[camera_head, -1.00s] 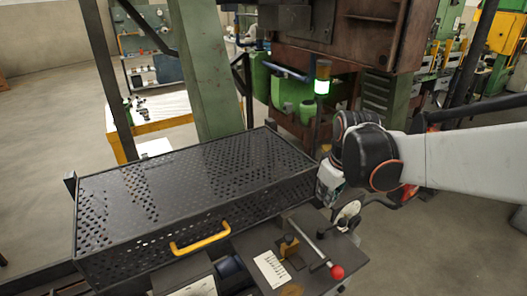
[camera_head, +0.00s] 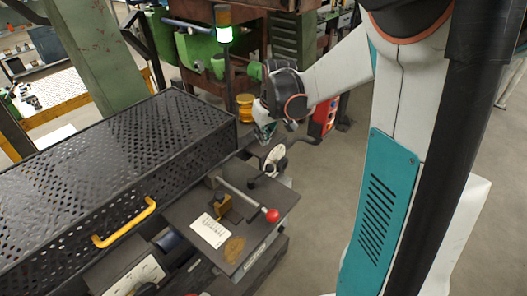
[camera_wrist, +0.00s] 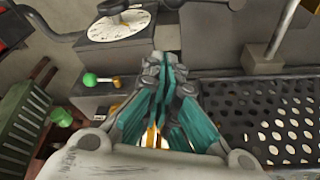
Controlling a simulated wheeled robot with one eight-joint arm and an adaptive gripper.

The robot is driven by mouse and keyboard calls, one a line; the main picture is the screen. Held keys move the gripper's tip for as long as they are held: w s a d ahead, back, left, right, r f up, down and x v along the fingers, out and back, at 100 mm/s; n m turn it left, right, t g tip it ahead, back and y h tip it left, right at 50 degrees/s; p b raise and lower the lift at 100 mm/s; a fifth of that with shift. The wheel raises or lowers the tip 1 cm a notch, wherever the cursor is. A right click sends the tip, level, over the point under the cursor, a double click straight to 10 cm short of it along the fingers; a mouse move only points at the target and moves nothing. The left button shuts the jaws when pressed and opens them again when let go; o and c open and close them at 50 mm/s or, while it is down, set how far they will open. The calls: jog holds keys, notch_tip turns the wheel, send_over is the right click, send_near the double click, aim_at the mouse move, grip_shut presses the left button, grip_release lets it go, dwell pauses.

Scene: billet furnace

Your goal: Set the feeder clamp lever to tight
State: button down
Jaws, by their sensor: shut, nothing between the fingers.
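In the wrist view a small lever with a green ball knob (camera_wrist: 89,80) sticks out of a grey block. I cannot tell from any marking which lever is the feeder clamp. My gripper (camera_head: 266,138) is shut and empty, just behind the plate near a white dial (camera_head: 274,158). In the wrist view its teal fingers (camera_wrist: 165,70) are together, apart from the green knob.
A black perforated guard (camera_head: 110,165) with a yellow handle (camera_head: 125,222) stands left of the plate. The dial with its crank arm also shows in the wrist view (camera_wrist: 117,27). A green machine (camera_head: 200,48) stands behind. Open floor (camera_head: 300,195) lies right of the plate.

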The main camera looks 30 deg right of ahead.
aim_at(262, 174)
jog(key=b+x, duration=0.2)
jog(key=x, duration=0.8)
jog(key=s, duration=0.2)
jog(key=s+r, duration=0.1)
jog(key=s, duration=0.1)
